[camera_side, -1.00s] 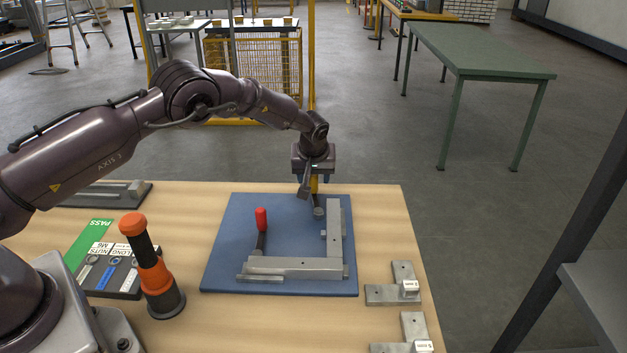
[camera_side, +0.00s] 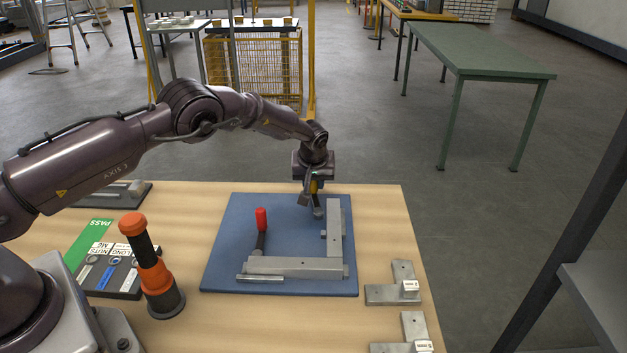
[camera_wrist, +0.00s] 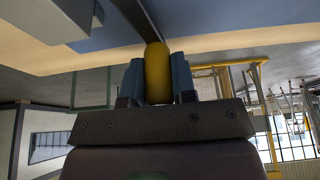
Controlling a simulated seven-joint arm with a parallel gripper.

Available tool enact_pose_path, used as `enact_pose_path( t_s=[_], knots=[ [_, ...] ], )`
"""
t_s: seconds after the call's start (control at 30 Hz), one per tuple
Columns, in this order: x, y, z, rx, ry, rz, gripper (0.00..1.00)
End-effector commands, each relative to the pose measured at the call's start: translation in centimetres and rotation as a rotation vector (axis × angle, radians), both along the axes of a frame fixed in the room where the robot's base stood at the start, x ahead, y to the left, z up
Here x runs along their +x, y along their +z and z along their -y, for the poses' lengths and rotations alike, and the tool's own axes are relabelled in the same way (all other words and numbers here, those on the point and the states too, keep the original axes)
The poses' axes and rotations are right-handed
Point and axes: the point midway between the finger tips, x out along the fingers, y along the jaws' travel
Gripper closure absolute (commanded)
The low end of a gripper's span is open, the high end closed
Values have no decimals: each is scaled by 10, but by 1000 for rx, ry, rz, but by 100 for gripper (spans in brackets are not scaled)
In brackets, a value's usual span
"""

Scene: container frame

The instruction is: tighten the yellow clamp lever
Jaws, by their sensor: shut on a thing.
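The yellow clamp lever (camera_wrist: 157,75) sits between the two fingers of my gripper (camera_wrist: 157,88) in the wrist view. The fingers are shut on it, one on each side. In the side view my gripper (camera_side: 312,194) is low over the far right part of the blue plate, and a little of the yellow lever (camera_side: 314,187) shows between the fingers. The rest of the lever is hidden by the fingers. A grey clamp base (camera_side: 319,212) shows just below, beside the upright bar of the metal L-shaped frame (camera_side: 335,225).
A red-handled clamp lever (camera_side: 261,222) stands upright at the left of the blue plate (camera_side: 225,245). An orange and black tool (camera_side: 155,275) stands left of the plate. Loose metal corner pieces (camera_side: 393,290) lie at the right. The plate's middle is clear.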

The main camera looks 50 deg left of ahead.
Motion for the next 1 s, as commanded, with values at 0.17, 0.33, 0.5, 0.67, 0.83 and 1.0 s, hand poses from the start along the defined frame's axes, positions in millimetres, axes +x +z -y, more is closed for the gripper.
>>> enact_pose_path(
  t_s=[0.17,0.33,0.5,0.67,0.83,1.0],
  knots=[
    [-2,1,-2,2,34,-1,100],
    [-8,1,-5,2,122,-1,100],
    [-19,1,-10,3,258,-1,100],
    [-30,1,-13,3,409,-1,100],
    [-43,1,-15,3,571,-1,100],
    [-56,1,-14,2,732,1,100]
  ],
)
